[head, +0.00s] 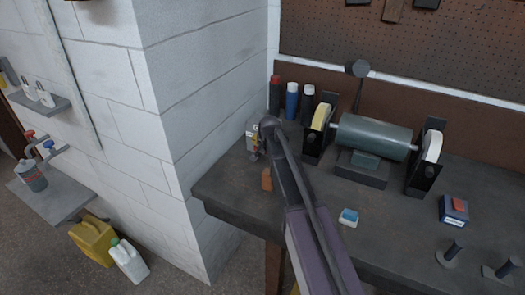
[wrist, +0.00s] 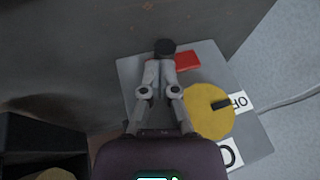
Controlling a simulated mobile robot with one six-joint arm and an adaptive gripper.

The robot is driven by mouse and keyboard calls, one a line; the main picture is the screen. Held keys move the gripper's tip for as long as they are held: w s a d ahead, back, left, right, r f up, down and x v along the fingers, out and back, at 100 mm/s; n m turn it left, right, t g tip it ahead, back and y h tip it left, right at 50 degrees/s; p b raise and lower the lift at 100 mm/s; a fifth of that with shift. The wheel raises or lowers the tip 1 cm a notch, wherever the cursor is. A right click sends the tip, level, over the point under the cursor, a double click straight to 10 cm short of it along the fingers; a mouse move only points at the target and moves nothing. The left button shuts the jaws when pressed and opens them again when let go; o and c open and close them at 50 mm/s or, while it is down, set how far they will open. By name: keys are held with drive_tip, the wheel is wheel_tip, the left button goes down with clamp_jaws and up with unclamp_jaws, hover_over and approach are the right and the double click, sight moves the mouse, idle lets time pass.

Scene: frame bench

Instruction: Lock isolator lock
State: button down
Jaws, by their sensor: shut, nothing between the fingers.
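My gripper (wrist: 162,62) is shut and empty over the box, left of the disc. A dark round shape (wrist: 165,46) shows at its tips. In the head view the box (head: 252,135) stands at the bench's left end, partly hidden by my arm.
A white block wall (head: 190,80) stands close on the left.

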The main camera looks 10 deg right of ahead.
drive_tip(key=shift+r, duration=0.1)
drive_tip(key=s+d+r+p, duration=0.2)
drive_tip(key=r+p, duration=0.1)
drive_tip(key=shift+s+d+r+p, duration=0.15)
drive_tip(key=shift+d+r+p, duration=0.1)
drive_tip(key=shift+d+p, duration=0.05)
drive_tip(key=p+v, duration=0.7)
drive_tip(key=v, duration=0.1)
drive_tip(key=shift+r+p, duration=0.3)
drive_tip(key=shift+p, duration=0.1)
drive_tip(key=shift+s, duration=0.25)
drive_tip(key=shift+s+d, duration=0.1)
drive_tip(key=shift+s, duration=0.35)
drive_tip(key=shift+w+f, duration=0.1)
drive_tip(key=shift+f, duration=0.15)
